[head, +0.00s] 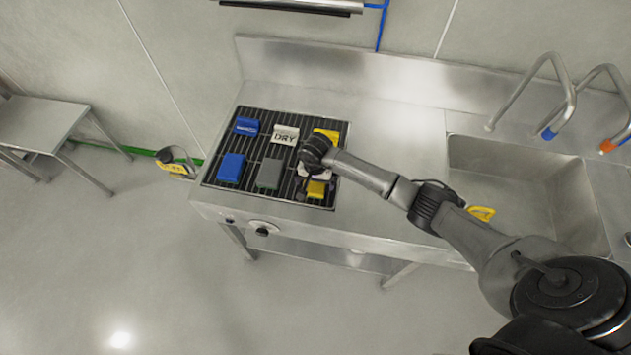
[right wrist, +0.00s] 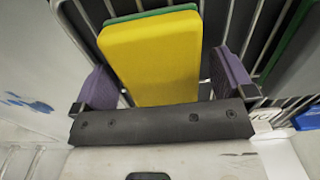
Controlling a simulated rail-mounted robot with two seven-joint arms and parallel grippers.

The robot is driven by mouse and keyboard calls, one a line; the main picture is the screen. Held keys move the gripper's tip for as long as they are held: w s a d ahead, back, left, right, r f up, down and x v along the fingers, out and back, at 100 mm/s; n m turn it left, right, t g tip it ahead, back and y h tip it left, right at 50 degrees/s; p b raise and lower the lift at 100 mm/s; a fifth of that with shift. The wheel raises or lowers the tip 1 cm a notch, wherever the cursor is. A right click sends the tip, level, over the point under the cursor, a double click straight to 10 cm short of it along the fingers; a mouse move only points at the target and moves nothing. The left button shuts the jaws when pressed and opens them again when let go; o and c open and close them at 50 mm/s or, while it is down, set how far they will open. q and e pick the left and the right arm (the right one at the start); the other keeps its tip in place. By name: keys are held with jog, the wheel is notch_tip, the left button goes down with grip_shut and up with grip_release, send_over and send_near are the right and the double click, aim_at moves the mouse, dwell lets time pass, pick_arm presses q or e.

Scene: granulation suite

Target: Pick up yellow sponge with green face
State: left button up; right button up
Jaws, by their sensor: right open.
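The yellow sponge with the green face (right wrist: 155,60) stands in the wire rack, seen in the right wrist view with its green face as a thin strip along the far edge. In the head view it is the yellow block (head: 316,190) at the rack's front right, partly covered by my gripper. My right gripper (right wrist: 165,88) is open, its purple fingers on either side of the sponge with a gap at each side. In the head view the right gripper (head: 315,178) is over the rack's right side. My left gripper is not in view.
The dark slatted rack (head: 246,187) also holds blue blocks (head: 231,167), a grey block (head: 268,173), a white "DRY" block (head: 286,134) and another yellow item (head: 327,134). A sink (head: 500,175) with taps is at the right. The steel counter (head: 390,130) between is clear.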

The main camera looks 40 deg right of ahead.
jog(key=shift+c, duration=0.4)
jog(key=c, duration=0.8)
jog(key=shift+r, duration=0.1)
jog(key=shift+r, duration=0.55)
notch_tip(320, 180, up, 3)
jog(key=shift+f, duration=0.1)
jog(key=s+d+r, duration=0.2)
jog(key=s, duration=0.1)
jog(key=s+d+r+b, duration=0.1)
jog(key=s+d+r, duration=0.1)
jog(key=s+d, duration=0.1)
jog(key=s+d+r, duration=0.2)
jog(key=r, duration=0.1)
jog(key=shift+s+d, duration=0.35)
jog(key=shift+s, duration=0.05)
jog(key=shift+c, duration=0.2)
